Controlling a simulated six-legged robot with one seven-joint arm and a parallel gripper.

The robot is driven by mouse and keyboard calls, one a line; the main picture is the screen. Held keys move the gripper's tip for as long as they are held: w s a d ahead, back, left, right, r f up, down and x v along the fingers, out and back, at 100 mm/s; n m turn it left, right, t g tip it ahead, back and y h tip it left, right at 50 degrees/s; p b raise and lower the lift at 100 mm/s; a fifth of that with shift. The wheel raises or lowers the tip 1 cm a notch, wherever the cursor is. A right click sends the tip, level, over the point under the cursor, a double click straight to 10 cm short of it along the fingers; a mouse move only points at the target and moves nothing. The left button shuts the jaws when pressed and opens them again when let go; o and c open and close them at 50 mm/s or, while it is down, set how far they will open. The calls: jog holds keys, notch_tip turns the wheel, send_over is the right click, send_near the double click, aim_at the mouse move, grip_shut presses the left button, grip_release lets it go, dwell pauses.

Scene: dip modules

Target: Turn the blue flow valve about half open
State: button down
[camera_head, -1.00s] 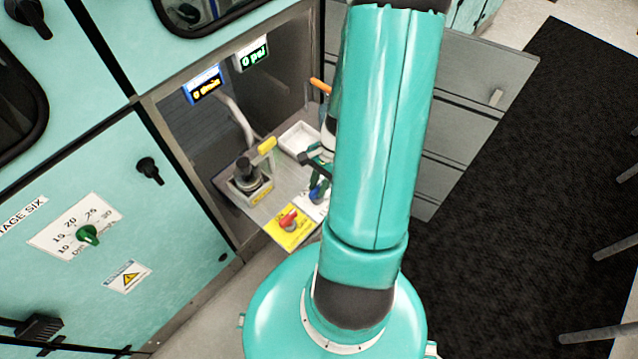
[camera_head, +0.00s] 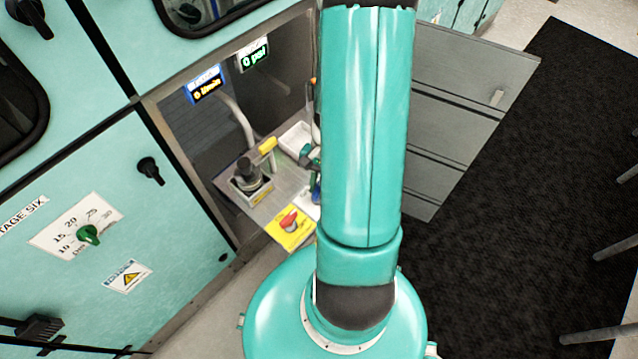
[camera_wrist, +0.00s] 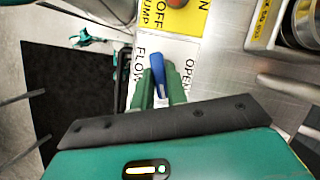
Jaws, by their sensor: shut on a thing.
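The blue flow valve handle (camera_wrist: 157,68) shows in the wrist view between the fingers of my gripper (camera_wrist: 160,82). The green fingers are shut on it. The handle points away from the wrist, leaning slightly left, over a white label (camera_wrist: 181,50) reading "FLOW" and "OPEN". In the head view a small part of the blue valve (camera_head: 316,190) shows beside my arm. My arm covers most of the area around it, and my gripper is largely hidden there.
A yellow plate (camera_head: 287,230) with a red pump knob (camera_head: 288,222) sits close to the valve. A device with a yellow handle (camera_head: 267,145) stands on the bench to the left. A white tray (camera_head: 296,138) lies further back.

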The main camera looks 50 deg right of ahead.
jog(key=shift+w+n+g, duration=0.1)
jog(key=shift+n+g, duration=0.5)
jog(key=shift+n, duration=1)
jog(key=shift+h, duration=0.3)
jog(key=c, duration=1.4)
grip_release()
jog(key=v, duration=1.3)
jog(key=shift+r, duration=0.4)
jog(key=shift+w, duration=0.1)
